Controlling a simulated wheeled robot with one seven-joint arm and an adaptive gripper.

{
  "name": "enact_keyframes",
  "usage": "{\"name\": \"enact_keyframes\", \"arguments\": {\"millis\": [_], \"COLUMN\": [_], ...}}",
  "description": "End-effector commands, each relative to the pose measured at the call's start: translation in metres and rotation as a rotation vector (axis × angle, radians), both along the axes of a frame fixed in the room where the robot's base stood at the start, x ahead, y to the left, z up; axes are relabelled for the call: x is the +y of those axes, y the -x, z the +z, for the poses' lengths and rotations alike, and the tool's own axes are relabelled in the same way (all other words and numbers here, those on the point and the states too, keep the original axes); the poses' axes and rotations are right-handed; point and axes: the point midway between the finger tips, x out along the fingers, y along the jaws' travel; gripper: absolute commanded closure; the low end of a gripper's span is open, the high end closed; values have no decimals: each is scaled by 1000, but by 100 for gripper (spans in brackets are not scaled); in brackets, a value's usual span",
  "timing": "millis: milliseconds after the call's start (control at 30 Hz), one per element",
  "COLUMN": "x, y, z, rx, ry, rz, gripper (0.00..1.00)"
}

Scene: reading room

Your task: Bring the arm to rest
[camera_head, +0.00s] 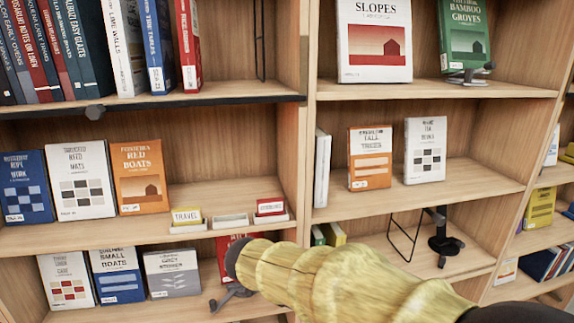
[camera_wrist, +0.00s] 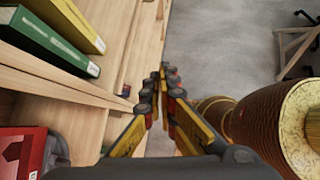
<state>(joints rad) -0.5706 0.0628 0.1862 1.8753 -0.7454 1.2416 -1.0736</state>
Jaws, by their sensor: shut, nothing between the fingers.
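My gripper (camera_wrist: 163,85) shows in the wrist view with its dark and yellow fingers together and nothing between them. It points along the shelf front, with the shelf boards (camera_wrist: 50,82) to its left and open floor ahead and to the right. In the head view my yellow arm (camera_head: 345,283) reaches in from the lower right in front of the lower shelves. Its dark rounded end (camera_head: 245,258) covers part of a red book. I cannot make out the gripper fingers in that view.
A bookcase (camera_head: 225,195) with several books fills the head view. Small label holders (camera_head: 230,221) stand on its middle shelf. A green book (camera_wrist: 45,42) and a red book (camera_wrist: 22,150) lie left of my gripper. Grey floor (camera_wrist: 225,50) is clear; a wooden frame (camera_wrist: 298,40) stands beyond.

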Motion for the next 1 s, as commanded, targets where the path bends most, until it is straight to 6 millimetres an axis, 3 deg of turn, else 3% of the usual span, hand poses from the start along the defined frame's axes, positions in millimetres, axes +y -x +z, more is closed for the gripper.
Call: {"name": "enact_keyframes", "arguments": {"millis": [33,100,400,700,1000], "x": [-19,-38,-91,-104,-103], "y": [14,34,123,192,213], "z": [2,4,1,-13,-19], "rx": [-47,-113,-400,-655,-747], "ry": [-73,-179,-610,-1003,-1169], "rz": [-95,-235,-856,-1451,-1699], "gripper": [100,100,100,100,100]}}
